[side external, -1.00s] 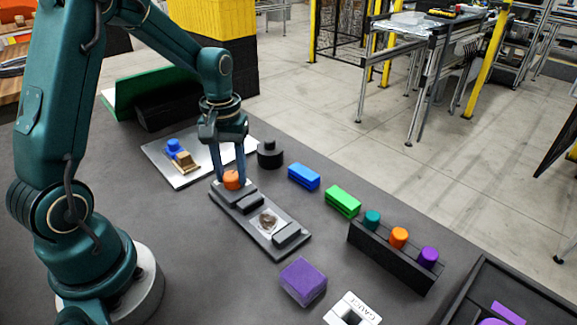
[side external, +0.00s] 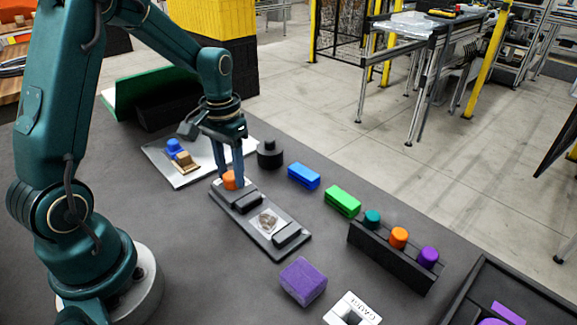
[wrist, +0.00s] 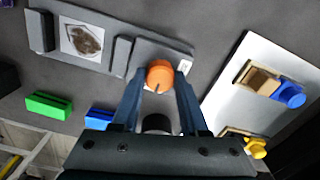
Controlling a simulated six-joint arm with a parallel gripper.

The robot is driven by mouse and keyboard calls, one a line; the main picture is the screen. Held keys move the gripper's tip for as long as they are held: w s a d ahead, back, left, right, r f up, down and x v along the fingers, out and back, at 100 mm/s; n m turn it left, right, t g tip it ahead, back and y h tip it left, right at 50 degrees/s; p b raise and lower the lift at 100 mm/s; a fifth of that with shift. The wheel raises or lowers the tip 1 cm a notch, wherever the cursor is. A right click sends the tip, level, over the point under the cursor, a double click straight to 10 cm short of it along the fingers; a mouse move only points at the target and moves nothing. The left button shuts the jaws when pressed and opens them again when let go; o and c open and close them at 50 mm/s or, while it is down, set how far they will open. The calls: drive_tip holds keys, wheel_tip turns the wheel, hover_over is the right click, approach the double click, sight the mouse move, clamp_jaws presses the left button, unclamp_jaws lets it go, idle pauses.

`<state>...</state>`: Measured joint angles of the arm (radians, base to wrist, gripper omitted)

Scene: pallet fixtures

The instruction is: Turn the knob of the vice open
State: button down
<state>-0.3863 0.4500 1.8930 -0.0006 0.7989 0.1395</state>
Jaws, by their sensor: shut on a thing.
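The vice (side external: 248,203) is a long dark grey fixture with raised jaw blocks on the table, beyond my arm's base. Its round orange knob (side external: 229,181) stands at the end nearest my gripper. In the wrist view the knob (wrist: 159,74) shows a dark line on its face, pointing roughly down toward my gripper. My gripper (side external: 228,184) points down and is shut on the knob, one finger on each side; the fingers also show in the wrist view (wrist: 159,95). A pale plate with a brown irregular piece (wrist: 82,40) lies between the jaw blocks, with a gap before the nearer block.
A light board (side external: 190,180) with blue and tan clamp parts is behind the vice. A black round part (side external: 270,154), blue block (side external: 304,176), green block (side external: 342,201) and purple block (side external: 303,281) stand nearby. A dark rack (side external: 390,260) holds coloured cylinders.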

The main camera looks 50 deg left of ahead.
sight(231, 175)
drive_tip(key=shift+c, duration=2.2)
unclamp_jaws()
drive_tip(key=shift+r, duration=0.15)
drive_tip(key=shift+r, duration=2.45)
